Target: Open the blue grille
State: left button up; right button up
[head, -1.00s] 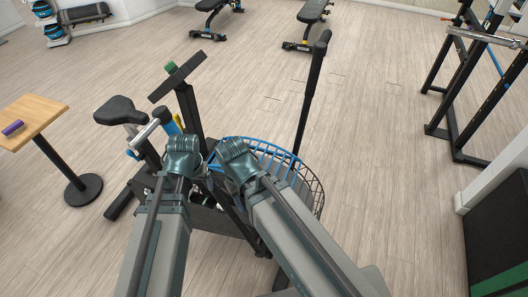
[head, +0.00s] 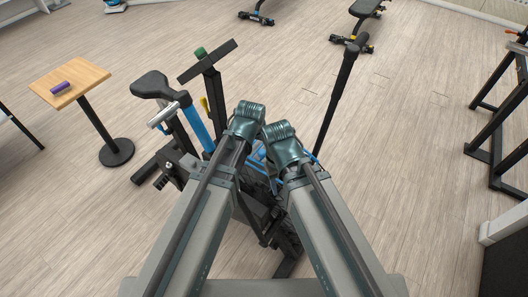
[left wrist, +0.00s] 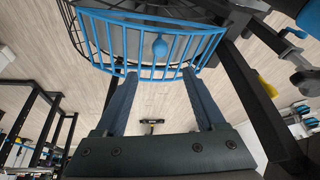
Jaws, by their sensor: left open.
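In the head view only bits of the blue grille (head: 258,154) show behind my arms on the exercise bike. My left gripper (left wrist: 160,78) is open, its two fingers spread apart and pointing at the grille's lower edge; whether they touch it I cannot tell.
The bike's seat (head: 153,84) and a tall black handle (head: 340,90) rise around the grille. A small wooden table (head: 88,74) with a purple object (head: 61,88) stands left. A black rack (head: 500,130) stands right. Floor between is clear.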

aim_at(262, 152)
pick_arm(q)
jog(key=b+x, duration=1.2)
jog(key=x, duration=0.1)
jog(key=shift+f+b, duration=0.35)
jog(key=shift+f, duration=0.1)
jog(key=shift+c, duration=0.4)
grip_shut()
jog(key=shift+r, duration=0.1)
dwell(0.5)
